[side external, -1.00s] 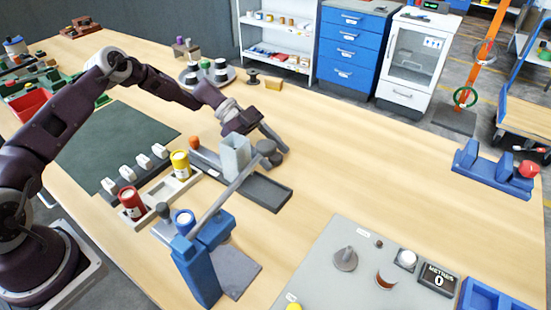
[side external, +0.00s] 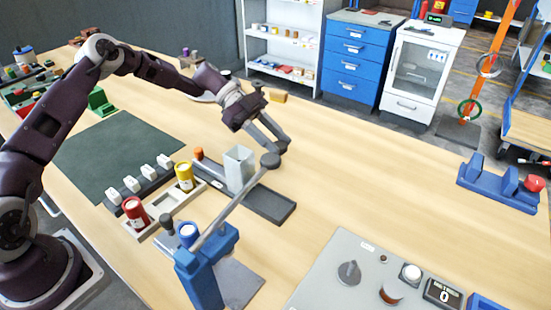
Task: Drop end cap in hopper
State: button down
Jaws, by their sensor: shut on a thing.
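The hopper appears to be the upright grey square tube (side external: 239,168), open at the top, standing on a dark track near the table's middle. My gripper (side external: 281,141) is above and to the right of it in the picture, fingers pointing down to the right. It is shut on a small dark grey piece, which looks like the end cap (side external: 282,149). The fingers and a nearby dark round knob partly hide the piece. The gripper is apart from the tube.
A blue stand (side external: 203,272) carries a long slanted rod whose dark knob (side external: 270,160) is close to my fingertips. A rack with red and yellow cans (side external: 184,176) stands left of the tube.

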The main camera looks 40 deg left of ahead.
jog(key=s+a+r+m+g, duration=0.1)
jog(key=s+r, duration=0.1)
jog(key=s, duration=0.1)
jog(key=s+a+r+m+g, duration=0.1)
jog(key=s+r, duration=0.2)
jog(key=s+a+r+m+g, duration=0.2)
jog(key=s, duration=0.1)
jog(key=shift+s+r+y, duration=0.3)
jog(key=shift+r+y, duration=0.1)
jog(key=shift+f, duration=1.9)
jog(key=c, duration=0.9)
grip_release()
jog(key=v, duration=0.7)
